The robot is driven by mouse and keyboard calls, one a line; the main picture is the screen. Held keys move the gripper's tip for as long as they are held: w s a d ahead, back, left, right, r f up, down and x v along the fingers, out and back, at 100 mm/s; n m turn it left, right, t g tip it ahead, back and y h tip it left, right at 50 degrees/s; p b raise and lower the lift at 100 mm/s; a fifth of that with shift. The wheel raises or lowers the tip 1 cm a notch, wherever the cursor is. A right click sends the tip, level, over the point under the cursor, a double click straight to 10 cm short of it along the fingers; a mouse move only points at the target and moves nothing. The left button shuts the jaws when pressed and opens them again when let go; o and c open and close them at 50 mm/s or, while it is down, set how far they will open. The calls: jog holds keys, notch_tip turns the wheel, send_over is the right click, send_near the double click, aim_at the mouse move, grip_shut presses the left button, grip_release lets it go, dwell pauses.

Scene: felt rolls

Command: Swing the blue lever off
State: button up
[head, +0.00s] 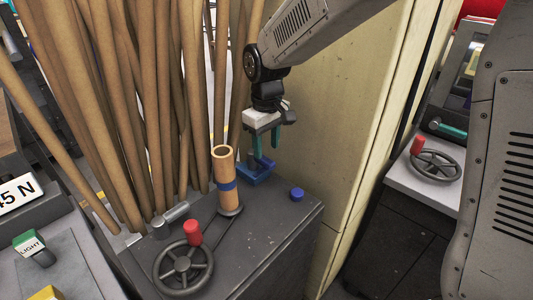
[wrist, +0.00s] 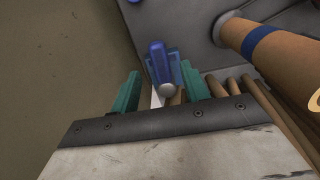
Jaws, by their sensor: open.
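The blue lever (head: 258,174) is on the dark cabinet top, near its back edge and below my gripper. In the wrist view the blue lever (wrist: 157,58) has a round grey end and lies in the gap between the two teal fingers. My gripper (head: 265,147) points down over the lever with its fingers apart. In the wrist view my gripper (wrist: 159,86) holds nothing, and I see no clear contact with the lever. The fingers partly hide the lever in the head view.
A tan tube with a blue band (head: 226,178) stands just left of the lever. A small blue knob (head: 297,194) is to its right. A handwheel with a red knob (head: 183,269) is at the front. Tall brown rolls (head: 160,100) crowd the left; a cream panel (head: 345,120) rises behind.

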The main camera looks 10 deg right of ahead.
aim_at(267, 159)
jog(key=shift+r, duration=1.95)
jog(key=s+d+r+m, duration=0.1)
jog(key=s+d+m, duration=0.1)
jog(key=s+d, duration=0.4)
jog(key=s+d+r+m+t, duration=0.1)
jog(key=s+d, duration=0.5)
jog(key=s, duration=0.7)
jog(key=s+d+r+m, duration=0.3)
jog(key=s+d, duration=0.3)
jog(key=s, duration=0.4)
jog(key=shift+r+m, duration=0.25)
jog(key=shift+m, duration=0.45)
